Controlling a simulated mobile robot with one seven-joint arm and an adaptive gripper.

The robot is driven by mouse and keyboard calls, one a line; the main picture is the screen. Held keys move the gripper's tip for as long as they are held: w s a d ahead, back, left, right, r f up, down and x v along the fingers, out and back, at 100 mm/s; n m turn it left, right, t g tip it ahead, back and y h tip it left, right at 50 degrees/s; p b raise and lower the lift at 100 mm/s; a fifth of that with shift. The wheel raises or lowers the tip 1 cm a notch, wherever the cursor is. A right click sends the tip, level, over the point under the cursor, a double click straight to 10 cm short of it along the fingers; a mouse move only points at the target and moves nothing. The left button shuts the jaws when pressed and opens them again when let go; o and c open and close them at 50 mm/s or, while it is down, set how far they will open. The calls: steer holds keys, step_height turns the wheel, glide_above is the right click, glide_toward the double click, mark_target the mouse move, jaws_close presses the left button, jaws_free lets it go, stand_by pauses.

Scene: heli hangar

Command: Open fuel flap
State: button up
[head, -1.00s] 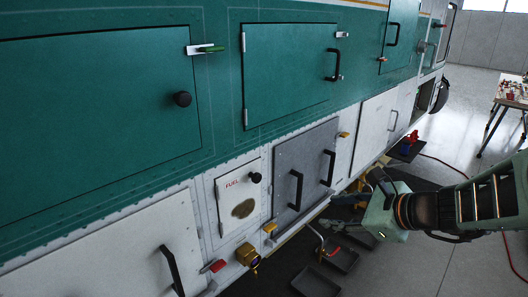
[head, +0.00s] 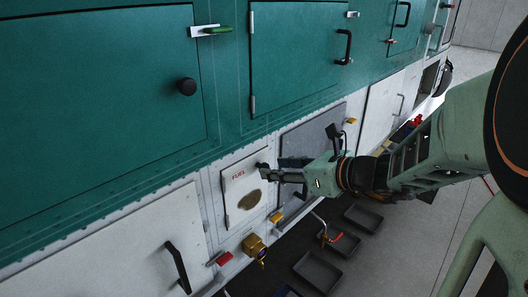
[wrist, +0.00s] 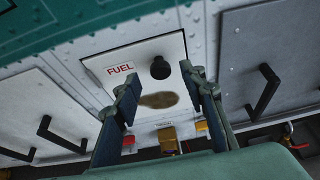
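The fuel flap (head: 240,190) is a small white panel low on the helicopter's side, with a red FUEL label, a brown stain and a black round knob. In the wrist view the flap (wrist: 142,80) looks closed, and its knob (wrist: 160,68) stands out near its upper middle. My gripper (wrist: 160,82) is open, with its two fingers apart on either side of the knob in the picture and nothing between them. In the head view my gripper (head: 265,173) is close to the flap's right edge and hides the knob partly. I cannot tell if a finger touches the knob.
A brass valve (head: 254,246) and a red lever (head: 220,258) sit below the flap. Dark trays (head: 318,270) lie on the floor below.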

mark_target(266, 167)
steer(key=shift+b+x, duration=0.5)
steer(key=shift+x, duration=1.5)
jaws_close()
